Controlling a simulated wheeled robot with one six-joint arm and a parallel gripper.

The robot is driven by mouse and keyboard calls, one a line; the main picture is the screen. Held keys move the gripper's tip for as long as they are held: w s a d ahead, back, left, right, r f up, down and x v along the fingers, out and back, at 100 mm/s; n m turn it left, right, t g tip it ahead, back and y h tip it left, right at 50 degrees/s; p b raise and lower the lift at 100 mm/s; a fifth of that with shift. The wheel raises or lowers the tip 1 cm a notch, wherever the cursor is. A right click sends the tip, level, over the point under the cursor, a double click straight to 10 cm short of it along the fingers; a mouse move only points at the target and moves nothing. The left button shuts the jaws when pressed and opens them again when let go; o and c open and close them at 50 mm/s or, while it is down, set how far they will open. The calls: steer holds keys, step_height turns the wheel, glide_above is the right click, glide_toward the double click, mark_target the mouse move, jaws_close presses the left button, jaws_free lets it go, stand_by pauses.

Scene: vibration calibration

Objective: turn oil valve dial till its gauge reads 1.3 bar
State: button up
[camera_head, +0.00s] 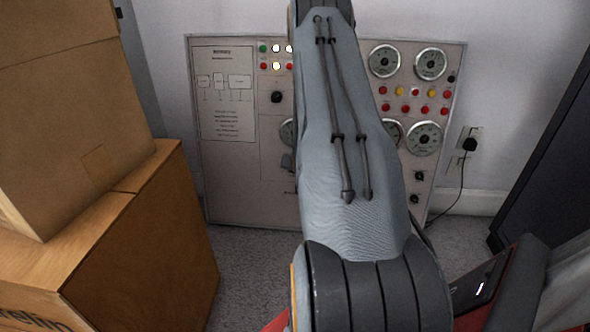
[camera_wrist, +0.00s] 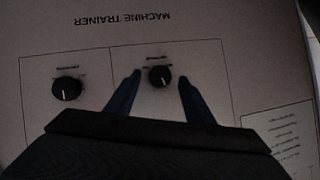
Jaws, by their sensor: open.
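A black round dial (camera_wrist: 159,76) with a white pointer line sits on the panel in the wrist view, which shows the panel upside down. My gripper (camera_wrist: 160,78) is open, with one finger on each side of this dial; I cannot tell whether they touch it. A second black dial (camera_wrist: 67,88) sits to the left, outside the fingers. The dial labels are too small to read, so I cannot tell which is the oil valve. In the head view, my arm hides the gripper and the panel's middle. Round gauges (camera_head: 384,61) show at the panel's right; their readings are illegible.
The grey panel (camera_head: 232,190) stands against the wall, with coloured lights and buttons. Stacked cardboard boxes (camera_head: 75,100) fill the left side. A black plug and cable (camera_head: 469,144) hang right of the panel. A dark cabinet (camera_head: 550,150) stands at the far right.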

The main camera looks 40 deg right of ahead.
steer(key=p+v, duration=0.2)
steer(key=v, duration=0.5)
stand_by(0.4)
